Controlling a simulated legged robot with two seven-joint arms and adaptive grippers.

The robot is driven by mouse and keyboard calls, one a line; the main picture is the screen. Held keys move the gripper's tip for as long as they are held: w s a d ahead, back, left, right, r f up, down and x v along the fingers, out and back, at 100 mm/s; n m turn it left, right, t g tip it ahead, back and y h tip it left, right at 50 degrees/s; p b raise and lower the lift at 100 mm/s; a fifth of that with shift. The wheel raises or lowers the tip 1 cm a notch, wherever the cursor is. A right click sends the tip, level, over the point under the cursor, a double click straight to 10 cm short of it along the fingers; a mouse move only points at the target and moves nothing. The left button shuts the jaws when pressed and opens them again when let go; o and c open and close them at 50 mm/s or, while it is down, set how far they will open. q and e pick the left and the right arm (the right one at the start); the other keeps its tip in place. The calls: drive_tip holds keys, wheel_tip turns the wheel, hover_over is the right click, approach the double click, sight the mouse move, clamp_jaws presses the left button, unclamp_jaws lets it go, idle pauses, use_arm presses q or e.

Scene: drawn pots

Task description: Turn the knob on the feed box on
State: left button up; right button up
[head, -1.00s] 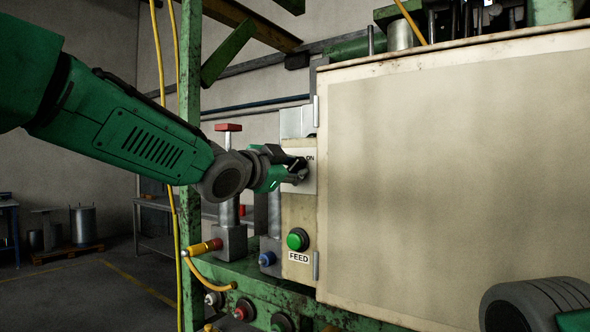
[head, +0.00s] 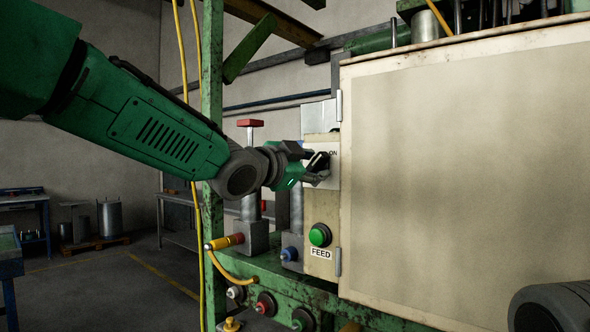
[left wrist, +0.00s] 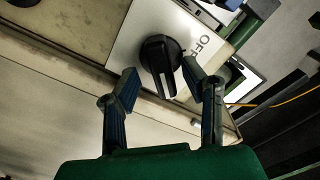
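The feed box (head: 322,205) is a narrow cream panel with a white plate at its top, marked ON. A black knob (head: 319,160) sits on this plate, partly hidden by my left gripper (head: 313,167). In the left wrist view the black knob (left wrist: 161,58) has a raised bar, and an OFF mark is printed beside it. My left gripper (left wrist: 161,82) is open there, with one finger on each side of the knob and visible gaps between. My right gripper is not in view.
A green button (head: 320,235) with a FEED label (head: 321,253) is below the knob. A large cream cabinet (head: 460,160) stands close at the right. A green post (head: 212,150) with yellow cables and a red-topped metal post (head: 250,124) stand to the left.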

use_arm(q)
drive_tip(key=v, duration=1)
drive_tip(key=shift+a+f, duration=0.2)
drive_tip(key=shift+f, duration=0.05)
drive_tip(key=shift+d, duration=0.1)
